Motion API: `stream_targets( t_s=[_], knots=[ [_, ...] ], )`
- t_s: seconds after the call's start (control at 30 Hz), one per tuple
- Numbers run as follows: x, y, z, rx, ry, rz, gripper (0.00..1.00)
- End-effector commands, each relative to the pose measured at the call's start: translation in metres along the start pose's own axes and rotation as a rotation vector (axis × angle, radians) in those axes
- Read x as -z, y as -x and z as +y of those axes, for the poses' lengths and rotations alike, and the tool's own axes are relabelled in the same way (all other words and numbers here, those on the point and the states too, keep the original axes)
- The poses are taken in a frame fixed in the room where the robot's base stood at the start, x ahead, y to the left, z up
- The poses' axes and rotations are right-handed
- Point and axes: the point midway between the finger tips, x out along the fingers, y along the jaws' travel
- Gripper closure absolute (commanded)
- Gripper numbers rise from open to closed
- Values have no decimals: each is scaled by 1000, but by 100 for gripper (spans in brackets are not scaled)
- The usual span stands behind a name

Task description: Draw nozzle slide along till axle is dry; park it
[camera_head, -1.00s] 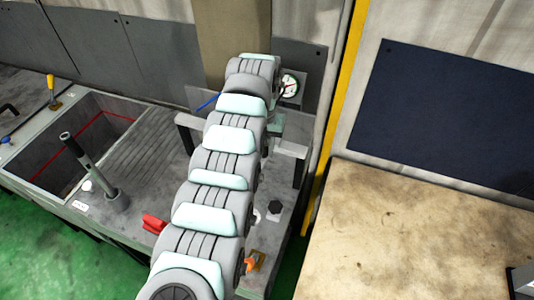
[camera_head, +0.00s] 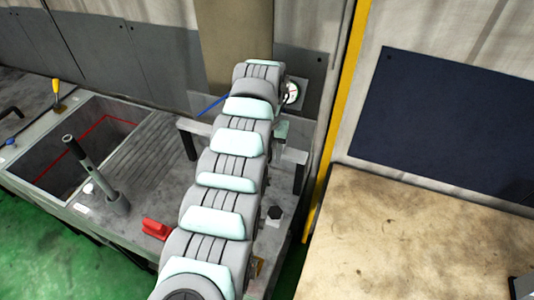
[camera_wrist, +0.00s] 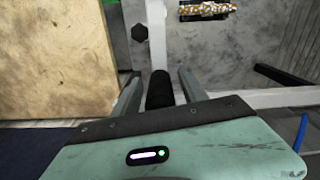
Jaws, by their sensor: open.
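My gripper (camera_wrist: 158,77) is open in the wrist view, with a finger on each side of a black rounded knob or handle (camera_wrist: 160,92). I cannot tell whether the fingers touch it. The knob seems to belong to the pale upright bar (camera_wrist: 157,45) just beyond, possibly the nozzle slide. A gold-and-white speckled rod (camera_wrist: 206,9), possibly the axle, lies at the top edge. Its wetness cannot be judged. In the head view my arm covers the middle of the grinder bed, hiding the gripper, the axle and most of the slide.
A dark hex knob (camera_wrist: 138,32) sits close left of the bar; it also shows in the head view (camera_head: 274,212). Left of my arm are a red block (camera_head: 156,228), a grey upright lever (camera_head: 93,174) and an open pit (camera_head: 80,150). A tan worktop (camera_head: 400,245) lies right.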

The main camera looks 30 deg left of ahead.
Motion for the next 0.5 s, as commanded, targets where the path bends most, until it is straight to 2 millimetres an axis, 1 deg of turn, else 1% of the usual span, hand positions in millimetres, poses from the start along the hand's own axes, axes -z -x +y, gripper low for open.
stream_targets(
  t_s=[0.17, 0.27, 0.37, 0.5],
  knots=[
    [0, 2, 0, 0, 0, 1, 50],
    [1, 10, 0, 1, 0, 2, 50],
    [2, 26, 0, 2, 0, 7, 50],
    [1, 58, 1, 1, 0, 4, 50]
  ],
)
